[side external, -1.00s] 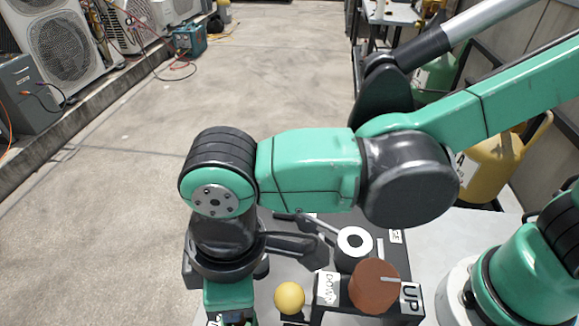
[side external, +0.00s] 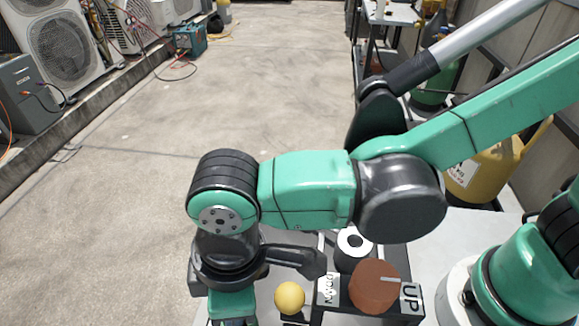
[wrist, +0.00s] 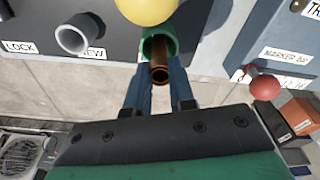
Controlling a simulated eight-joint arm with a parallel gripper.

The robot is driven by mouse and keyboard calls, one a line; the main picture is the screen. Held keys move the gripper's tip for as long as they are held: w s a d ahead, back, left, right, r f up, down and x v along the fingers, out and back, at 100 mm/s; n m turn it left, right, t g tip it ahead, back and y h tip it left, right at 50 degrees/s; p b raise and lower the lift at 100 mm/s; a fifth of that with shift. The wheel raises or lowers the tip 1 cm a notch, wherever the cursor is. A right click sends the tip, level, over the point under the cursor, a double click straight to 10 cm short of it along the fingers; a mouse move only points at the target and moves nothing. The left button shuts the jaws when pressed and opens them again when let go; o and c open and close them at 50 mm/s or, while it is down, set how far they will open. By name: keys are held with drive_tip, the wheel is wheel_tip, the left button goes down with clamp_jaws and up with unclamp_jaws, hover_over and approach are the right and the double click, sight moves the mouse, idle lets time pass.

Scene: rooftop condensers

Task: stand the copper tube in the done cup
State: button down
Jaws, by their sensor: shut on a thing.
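In the wrist view, my gripper (wrist: 160,82) is shut on the copper tube (wrist: 159,66). The tube's open end faces the camera, and its body runs toward a green cup (wrist: 146,48). The tube overlaps the green cup's opening; I cannot tell how deep it sits in it. No label shows on the green cup. A grey cup (wrist: 72,39) beside a label partly reading "NEW" stands to the left and looks empty. In the side external view my fingers and the tube are out of sight below my wrist.
A yellow ball (wrist: 147,8) is close beyond the green cup; it also shows in the side external view (side external: 290,297). A red knob (wrist: 264,87) is at the right. A brown dial (side external: 374,287) and a white-topped black cylinder (side external: 352,253) are right of my wrist.

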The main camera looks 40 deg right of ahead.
drive_tip(key=shift+f, duration=0.35)
drive_tip(key=c, duration=0.7)
unclamp_jaws()
drive_tip(key=shift+o, duration=0.2)
drive_tip(key=shift+s+d+r, duration=0.1)
drive_tip(key=shift+d+r, duration=0.05)
drive_tip(key=shift+r, duration=1.25)
drive_tip(key=shift+s+d+r, duration=0.1)
drive_tip(key=shift+d+r, duration=0.05)
drive_tip(key=shift+r, duration=1.25)
drive_tip(key=w+d+m+t, duration=0.2)
drive_tip(key=d+m, duration=0.2)
drive_tip(key=d, duration=0.5)
drive_tip(key=w+d+m+t, duration=0.2)
drive_tip(key=d+m, duration=0.2)
drive_tip(key=d, duration=0.4)
drive_tip(key=w+d+m+t+h, duration=0.1)
drive_tip(key=w+d+m+t, duration=0.1)
drive_tip(key=d, duration=0.7)
drive_tip(key=w+r+m, duration=0.1)
drive_tip(key=m, duration=0.1)
drive_tip(key=shift+d+m, duration=0.35)
drive_tip(key=shift+m, duration=0.05)
